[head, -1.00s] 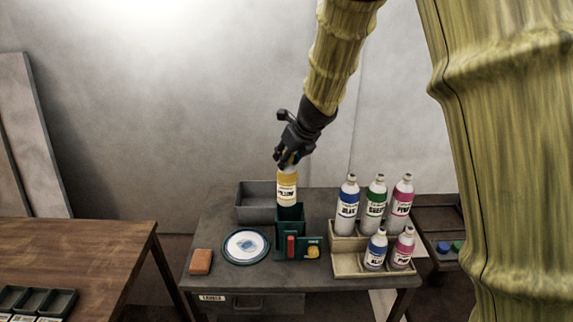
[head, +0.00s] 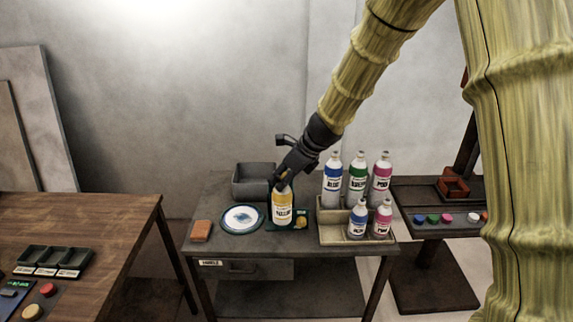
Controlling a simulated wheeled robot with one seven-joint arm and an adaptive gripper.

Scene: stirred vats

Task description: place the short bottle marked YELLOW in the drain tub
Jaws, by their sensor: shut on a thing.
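The short bottle marked YELLOW (head: 282,208), white with a yellow band and label, is upright in my gripper (head: 281,184). My gripper is shut on its top and comes down from the upper right. The bottle is in front of a dark green holder (head: 303,217) and hides much of it; I cannot tell whether its base touches anything. A grey open tub (head: 250,194), likely the drain tub, stands at the back left of the dark table, behind and left of the bottle.
A round plate with a blue mark (head: 243,218) and an orange block (head: 201,230) lie left of the bottle. A beige rack (head: 334,235) with several blue, green and pink bottles stands close on the right. A side table (head: 428,196) holds coloured caps. A wooden table (head: 90,225) is at left.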

